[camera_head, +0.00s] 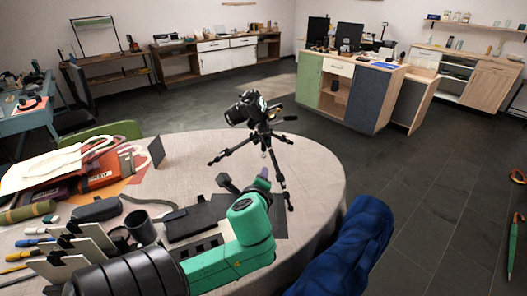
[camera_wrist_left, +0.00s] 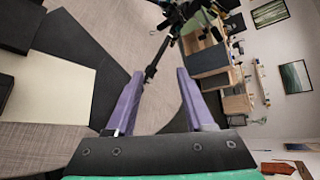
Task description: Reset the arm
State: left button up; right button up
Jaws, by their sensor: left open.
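My left arm reaches in from the lower left of the head view, green and black, over the round table (camera_head: 318,180). My left gripper (camera_head: 263,174) is at its end, partly hidden by the arm. In the left wrist view its two purple fingers (camera_wrist_left: 154,88) are spread apart with nothing between them. A black camera on a small tripod (camera_head: 262,128) stands on the table beyond the gripper. The tripod also shows in the left wrist view (camera_wrist_left: 172,30), past the fingertips and apart from them. My right gripper is in neither view.
Folders (camera_head: 95,177), a dark mug (camera_head: 140,226), a black case (camera_head: 97,209) and several pens crowd the table's left side. A blue cloth-like thing (camera_head: 352,245) is at the right front edge. The tabletop right of the tripod is clear.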

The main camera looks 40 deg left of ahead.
pick_arm(q)
jog(key=shift+a, duration=0.1)
jog(key=s+d+f+n+g+h, duration=0.3)
jog(key=s+d+f+n+h, duration=0.2)
jog(key=d+f+n, duration=0.3)
jog(key=s+d+f+n+g+h, duration=0.4)
jog(key=s+d+f+n, duration=0.2)
jog(key=d+f, duration=0.3)
notch_tip(320, 180, down, 25)
jog(key=s+a+g, duration=0.1)
jog(key=s+a, duration=0.1)
jog(key=s, duration=0.1)
jog(key=s+a+f+g, duration=0.1)
jog(key=s+a+f, duration=0.2)
jog(key=s+f, duration=1)
jog(key=s, duration=0.2)
jog(key=shift+s+m+y, duration=0.3)
jog(key=shift+s+m, duration=0.05)
jog(key=shift+m, duration=0.05)
